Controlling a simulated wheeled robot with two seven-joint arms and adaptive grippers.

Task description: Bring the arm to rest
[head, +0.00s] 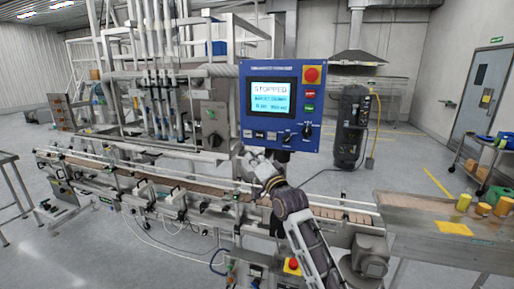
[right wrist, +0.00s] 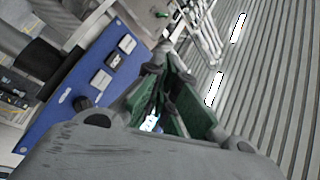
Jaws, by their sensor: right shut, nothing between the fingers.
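My right arm reaches up from the bottom of the head view. Its gripper (head: 254,160) is in front of the lower left edge of the blue control panel (head: 258,140). The panel's screen (head: 271,98) reads "STOPPED". In the right wrist view, the gripper fingers (right wrist: 160,92) with green pads come together and hold nothing. The panel's blue face with buttons and knobs (right wrist: 85,85) lies to their left there. I cannot tell whether the fingertips touch the panel. My left gripper is not in view.
The conveyor (head: 180,185) runs across the middle behind my arm. The filling machine with its pipes (head: 160,100) stands behind it. A metal table (head: 400,215) with yellow containers is at the right. A red button (head: 312,75) sits at the panel's upper right. Open floor lies at the lower left.

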